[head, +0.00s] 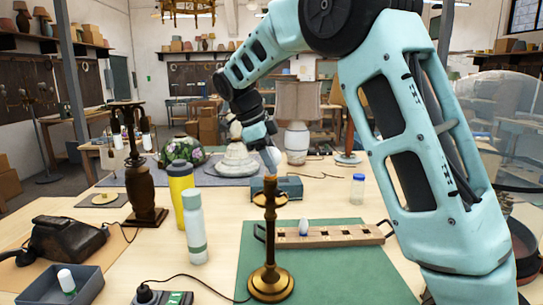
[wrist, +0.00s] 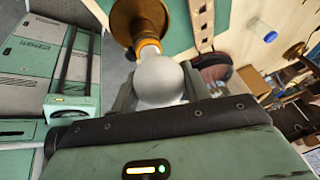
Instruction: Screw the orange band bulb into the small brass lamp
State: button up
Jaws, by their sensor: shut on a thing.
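My gripper (head: 266,148) is shut on a round white bulb (head: 271,158), held just above the top of the small brass lamp (head: 270,238). The lamp stands upright on a green mat (head: 340,276) and has a bare top. In the wrist view the bulb (wrist: 160,82) sits between the fingers, with an orange band (wrist: 148,44) at its neck. The neck points at the brass lamp (wrist: 136,16) beyond it. The bulb's base is mostly hidden, so I cannot tell whether it touches the socket.
A wooden rack (head: 340,237) holding a small bulb lies behind the lamp. A yellow bottle (head: 180,185) and a pale bottle (head: 195,235) stand left. A grey tray (head: 88,286) with a bulb is front left. A dark lamp (head: 140,185) stands further back.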

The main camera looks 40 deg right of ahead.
jog(key=m+p, duration=0.1)
jog(key=m, duration=0.1)
jog(key=m+g+p, duration=0.1)
jog(key=shift+r+m+y, duration=0.35)
jog(key=shift+m+y, duration=0.05)
jog(key=shift+f+m+g+p, duration=0.1)
jog(key=shift+m+g+p, duration=0.4)
jog(key=shift+m+p, duration=0.3)
jog(key=shift+a+f+m+y, duration=0.1)
jog(key=shift+f+m+y, duration=0.25)
jog(key=shift+m, duration=0.35)
jog(key=o, duration=1)
jog(key=shift+r, duration=0.1)
